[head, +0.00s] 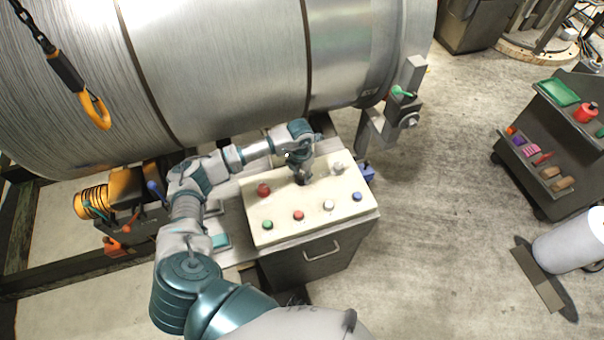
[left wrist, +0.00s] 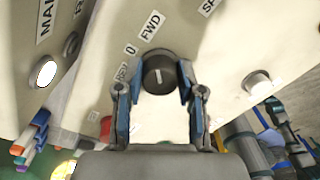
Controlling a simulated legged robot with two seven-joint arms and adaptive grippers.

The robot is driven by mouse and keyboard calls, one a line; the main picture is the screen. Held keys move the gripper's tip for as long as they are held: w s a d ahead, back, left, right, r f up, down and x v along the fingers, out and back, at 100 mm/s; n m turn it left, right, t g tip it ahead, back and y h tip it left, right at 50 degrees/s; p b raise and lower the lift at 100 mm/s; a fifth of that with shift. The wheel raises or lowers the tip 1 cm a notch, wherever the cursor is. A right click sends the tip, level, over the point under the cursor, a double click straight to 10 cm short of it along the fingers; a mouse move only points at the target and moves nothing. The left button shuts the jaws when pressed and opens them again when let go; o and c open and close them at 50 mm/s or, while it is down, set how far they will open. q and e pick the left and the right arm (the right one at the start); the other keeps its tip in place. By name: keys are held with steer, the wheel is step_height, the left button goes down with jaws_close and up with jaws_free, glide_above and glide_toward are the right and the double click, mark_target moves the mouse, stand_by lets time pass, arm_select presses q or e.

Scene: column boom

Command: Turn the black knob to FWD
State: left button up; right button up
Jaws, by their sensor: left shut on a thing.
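The cream control panel (head: 262,227) stands below the big drum in the head view. The black knob (left wrist: 159,74) sits between my left gripper's fingertips in the left wrist view, with a white line on its face. The labels REV, 0 and FWD (left wrist: 150,25) curve around its upper left side. The white line runs nearly upright in the picture, its upper end roughly towards FWD. My left gripper (head: 302,178) reaches down onto the panel, shut on the knob, and mostly hides it in the head view. My right gripper is in neither view.
A red mushroom button (head: 263,190) is left of my gripper, a pale knob (head: 337,168) right. Several coloured buttons, including a white one (head: 328,205), line the front. The metal drum (head: 225,70) is close behind. A hook (head: 95,110) hangs at upper left.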

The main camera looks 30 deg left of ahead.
mark_target(300, 173)
arm_select(q)
steer(key=shift+a, duration=0.15)
steer(key=o, duration=1.1)
steer(key=shift+o, duration=0.2)
steer(key=shift+r, duration=0.25)
step_height(300, 173, up, 11)
steer(key=shift+a+r, duration=0.2)
steer(key=shift+a, duration=0.2)
steer(key=shift+w, duration=0.1)
